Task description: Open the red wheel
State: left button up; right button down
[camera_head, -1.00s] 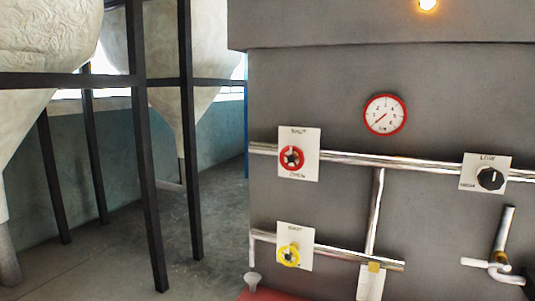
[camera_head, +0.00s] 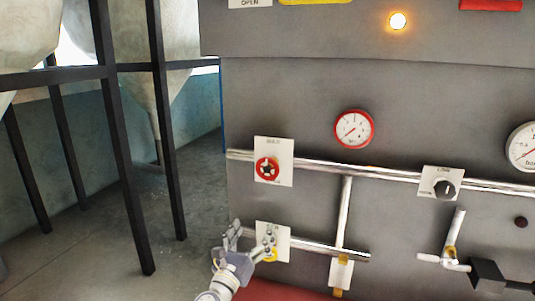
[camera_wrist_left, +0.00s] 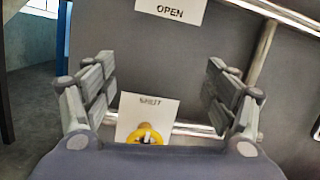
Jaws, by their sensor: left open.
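The red wheel (camera_head: 267,169) is a small round handwheel on a white plate (camera_head: 287,163) on the grey machine front, above and right of my left gripper in the head view. My left gripper (camera_head: 249,233) is open and empty, below the red wheel and in front of the lower plate with the yellow wheel (camera_head: 270,254). In the left wrist view the open fingers (camera_wrist_left: 158,92) stand either side of the yellow wheel (camera_wrist_left: 145,136) and its plate. The bottom of a plate reading OPEN (camera_wrist_left: 170,11) shows at the top there; the red wheel itself is out of that view. My right gripper is not in view.
A chrome pipe (camera_head: 375,171) runs across the panel, with a black knob (camera_head: 444,189) at right. A red-rimmed gauge (camera_head: 353,129) is above it. Black posts (camera_head: 127,170) stand left, with open floor between.

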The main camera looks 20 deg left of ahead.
aim_at(266, 172)
pick_arm(q)
notch_tip(266, 172, up, 11)
jog(key=m+t+h+p, duration=0.1)
jog(key=m+t, duration=0.1)
jog(key=m, duration=0.2)
jog(key=shift+m, duration=0.3)
jog(key=x, duration=1)
jog(key=shift+w+d+r+b, duration=0.1)
jog(key=shift+w+d+b, duration=0.1)
jog(key=shift+b, duration=0.15)
jog(key=c, duration=1.1)
